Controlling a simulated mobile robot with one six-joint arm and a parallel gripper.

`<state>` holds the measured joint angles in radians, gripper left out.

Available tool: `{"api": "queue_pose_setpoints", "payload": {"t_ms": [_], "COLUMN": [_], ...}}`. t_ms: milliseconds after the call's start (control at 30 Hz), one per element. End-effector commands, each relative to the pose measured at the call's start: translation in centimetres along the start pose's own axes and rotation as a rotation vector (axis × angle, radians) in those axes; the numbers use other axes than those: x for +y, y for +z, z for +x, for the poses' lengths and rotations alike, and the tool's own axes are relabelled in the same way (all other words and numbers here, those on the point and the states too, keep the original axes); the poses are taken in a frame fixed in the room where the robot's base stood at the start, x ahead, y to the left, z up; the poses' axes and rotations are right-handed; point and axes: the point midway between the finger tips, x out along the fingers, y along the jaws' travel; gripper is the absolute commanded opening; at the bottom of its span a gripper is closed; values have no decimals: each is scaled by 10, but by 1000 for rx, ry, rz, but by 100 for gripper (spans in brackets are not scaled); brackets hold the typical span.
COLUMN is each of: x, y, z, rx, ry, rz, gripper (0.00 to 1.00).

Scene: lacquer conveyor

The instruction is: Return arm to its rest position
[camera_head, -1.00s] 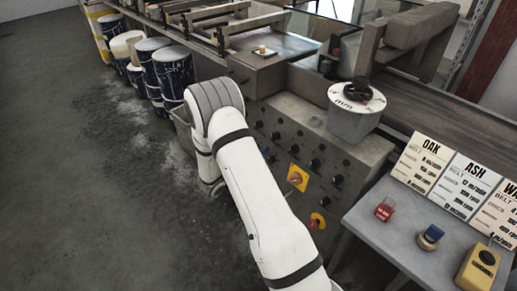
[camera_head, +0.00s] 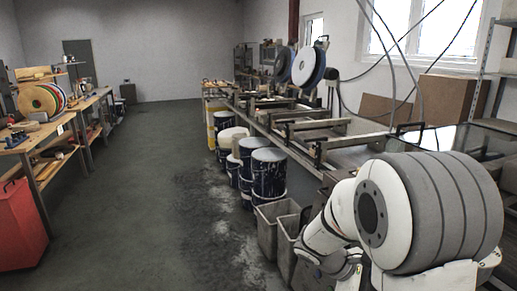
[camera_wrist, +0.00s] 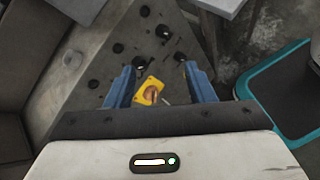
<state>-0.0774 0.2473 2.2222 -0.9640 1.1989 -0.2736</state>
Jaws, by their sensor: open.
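My arm shows at the lower right of the head view, drawn in close to the camera and bent, with a large grey and white joint nearest. My gripper (camera_wrist: 160,78) shows in the wrist view with its two blue fingers spread apart and nothing held between them. Beyond the fingers is a grey control panel (camera_wrist: 118,70) with several black knobs. A yellow switch plate (camera_wrist: 149,92) with a reddish knob appears between the fingers, but lies on the panel behind them. I cannot make out the gripper in the head view.
Blue paint-splashed drums (camera_head: 268,172) and grey bins (camera_head: 272,228) stand along the conveyor line (camera_head: 325,140) on the right. A workbench (camera_head: 25,140) and a red bin (camera_head: 20,225) stand on the left. The grey floor (camera_head: 130,200) between is clear.

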Motion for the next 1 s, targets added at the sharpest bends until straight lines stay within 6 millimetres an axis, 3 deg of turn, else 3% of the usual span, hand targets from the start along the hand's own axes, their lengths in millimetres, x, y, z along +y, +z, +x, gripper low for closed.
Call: {"api": "queue_pose_setpoints", "payload": {"t_ms": [33,200,500,700,1000], "x": [-12,-54,-111,-127,-130], "y": [13,35,54,59,59], "z": [-10,-39,-101,-128,-134], "rx": [59,255,601,738,768], "ry": [-44,-211,-498,-621,-652], "rz": [83,352,794,957,993], "gripper": [49,49,49,49,49]}}
